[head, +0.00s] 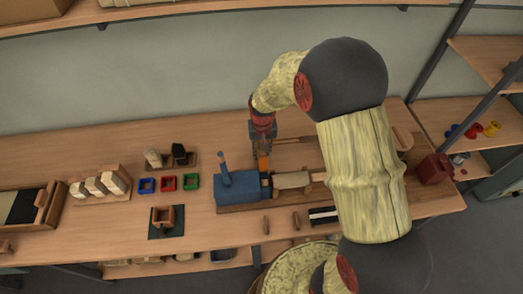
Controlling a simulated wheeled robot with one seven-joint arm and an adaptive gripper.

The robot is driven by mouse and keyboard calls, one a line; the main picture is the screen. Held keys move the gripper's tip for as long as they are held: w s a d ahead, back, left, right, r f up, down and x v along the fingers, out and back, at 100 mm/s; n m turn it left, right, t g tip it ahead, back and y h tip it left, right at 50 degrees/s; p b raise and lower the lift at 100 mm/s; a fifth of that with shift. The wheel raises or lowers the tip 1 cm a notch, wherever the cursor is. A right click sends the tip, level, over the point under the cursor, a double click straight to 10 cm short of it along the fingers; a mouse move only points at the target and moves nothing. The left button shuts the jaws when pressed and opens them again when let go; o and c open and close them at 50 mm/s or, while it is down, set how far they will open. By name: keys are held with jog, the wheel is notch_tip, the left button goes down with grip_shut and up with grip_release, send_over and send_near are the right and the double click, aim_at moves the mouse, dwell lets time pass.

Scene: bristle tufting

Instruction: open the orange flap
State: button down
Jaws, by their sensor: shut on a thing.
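The orange flap (263,164) is a small upright orange piece at the back right of the blue machine (238,191). The machine has a blue post at its left and stands on a wooden base on the bench. My gripper (264,150) points down from above, right at the flap, and is shut on it. The fingers are small and dark here, and the exact grip is hard to make out. How far the flap is tilted cannot be told.
Blue, red and green trays (168,183) stand left of the machine, with a wooden rack (103,186) of pale blocks beyond. A dark mat (164,230) with a wooden holder lies in front of the trays. A red box (433,168) is at the bench's right end.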

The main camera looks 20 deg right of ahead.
jog(key=shift+s+r+t+b, duration=0.15)
jog(key=shift+s+t+b, duration=0.45)
jog(key=shift+s+t, duration=0.1)
jog(key=shift+w, duration=0.1)
jog(key=c, duration=1.6)
grip_release()
jog(key=v, duration=1.2)
jog(key=shift+a, duration=0.15)
